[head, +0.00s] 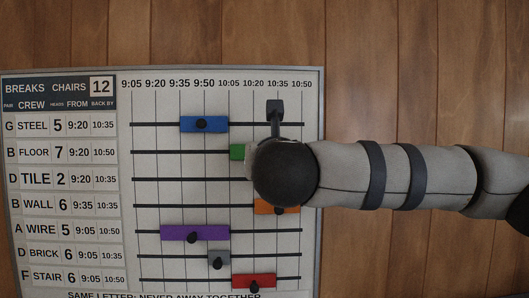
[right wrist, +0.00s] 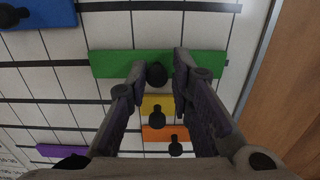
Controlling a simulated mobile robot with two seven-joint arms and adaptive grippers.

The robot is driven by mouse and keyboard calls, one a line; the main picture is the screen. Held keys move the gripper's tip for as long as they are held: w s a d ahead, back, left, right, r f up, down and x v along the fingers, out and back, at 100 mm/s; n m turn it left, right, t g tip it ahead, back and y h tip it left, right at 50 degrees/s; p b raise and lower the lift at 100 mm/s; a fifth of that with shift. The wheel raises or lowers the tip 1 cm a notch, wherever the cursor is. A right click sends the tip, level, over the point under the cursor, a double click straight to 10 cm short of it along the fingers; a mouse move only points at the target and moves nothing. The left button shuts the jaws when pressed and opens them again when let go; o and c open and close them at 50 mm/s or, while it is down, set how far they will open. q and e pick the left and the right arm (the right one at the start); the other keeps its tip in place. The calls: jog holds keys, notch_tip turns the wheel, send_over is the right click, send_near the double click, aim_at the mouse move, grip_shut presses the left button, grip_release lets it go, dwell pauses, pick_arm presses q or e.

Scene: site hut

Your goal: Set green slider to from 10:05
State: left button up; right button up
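The green slider (head: 237,152) is on the FLOOR row of the board. In the head view its left end shows close to the 10:05 line, and my right arm hides the rest. In the right wrist view the whole green slider (right wrist: 112,64) shows, with its black knob (right wrist: 156,74) near its middle. My right gripper (right wrist: 160,66) is open, its fingertips on either side of that knob with a small gap at each side. In the head view the right gripper is mostly hidden under my arm. My left gripper is not in view.
A yellow slider (right wrist: 150,102) and an orange slider (right wrist: 152,133) sit just below green. Wood panelling (head: 420,40) surrounds the board.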

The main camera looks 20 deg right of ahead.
jog(key=shift+o, duration=0.8)
jog(key=shift+s+d, duration=0.1)
jog(key=shift+d, duration=0.15)
jog(key=shift+a, duration=0.1)
